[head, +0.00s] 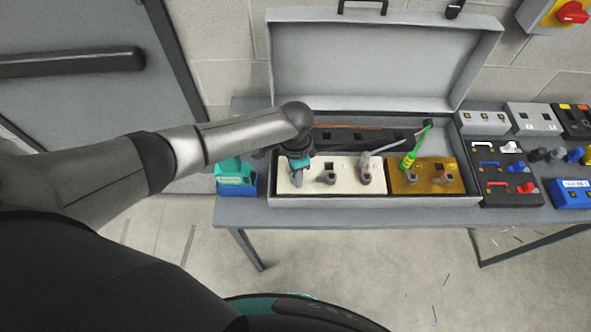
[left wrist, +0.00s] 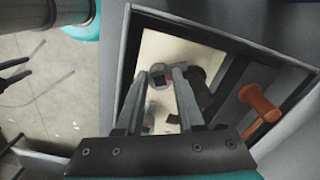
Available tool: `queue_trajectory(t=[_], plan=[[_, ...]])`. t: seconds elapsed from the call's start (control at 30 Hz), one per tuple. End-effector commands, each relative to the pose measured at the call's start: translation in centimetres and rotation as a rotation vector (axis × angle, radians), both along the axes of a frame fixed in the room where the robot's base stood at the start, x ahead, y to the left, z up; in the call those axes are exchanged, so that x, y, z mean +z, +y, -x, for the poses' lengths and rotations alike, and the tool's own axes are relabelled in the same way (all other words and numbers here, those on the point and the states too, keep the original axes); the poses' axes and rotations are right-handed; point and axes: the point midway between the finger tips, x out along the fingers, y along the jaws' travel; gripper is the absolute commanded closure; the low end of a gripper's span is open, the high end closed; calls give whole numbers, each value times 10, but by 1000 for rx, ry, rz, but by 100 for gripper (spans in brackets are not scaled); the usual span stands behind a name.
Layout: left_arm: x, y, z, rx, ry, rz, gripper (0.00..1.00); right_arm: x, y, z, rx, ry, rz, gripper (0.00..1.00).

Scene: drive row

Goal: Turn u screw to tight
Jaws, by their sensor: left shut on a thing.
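A cream terminal block (head: 345,187) sits at the front left inside an open grey case. It carries a row of grey posts or screws, including a middle one (head: 328,178) and a right one (head: 366,172) with a grey cable. My left gripper (head: 297,172) reaches down onto the leftmost position of the block. In the left wrist view my left gripper (left wrist: 167,76) is shut on a grey round screw (left wrist: 158,80) that shows between its fingertips. The fingers hide much of this screw, and I cannot read a letter on it or tell how tight it is. My right gripper is not seen.
A brown block (head: 430,187) with a green-yellow cable (head: 408,163) is right of the cream block. The raised case lid (head: 375,65) stands behind. A blue-teal box (head: 236,180) is close on the left; a black panel (head: 500,170) is on the right.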

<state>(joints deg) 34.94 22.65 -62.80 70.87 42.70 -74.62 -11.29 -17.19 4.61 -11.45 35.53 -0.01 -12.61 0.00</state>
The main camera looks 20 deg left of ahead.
Motion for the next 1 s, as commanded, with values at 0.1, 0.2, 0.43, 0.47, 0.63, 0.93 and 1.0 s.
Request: queue_trajectory(t=[0.1,0.2,0.43,0.47,0.63,0.93,1.0], plan=[[1,0,0,-104,1,1,100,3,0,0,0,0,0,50],[1,0,0,-183,0,0,100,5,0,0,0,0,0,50],[0,0,0,-326,0,0,100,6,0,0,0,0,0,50],[0,0,0,-341,0,0,100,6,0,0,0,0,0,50],[0,0,0,-399,0,0,100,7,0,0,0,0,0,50],[0,0,0,-432,-1,1,100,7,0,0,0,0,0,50],[0,0,0,-432,-1,1,100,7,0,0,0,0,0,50]])
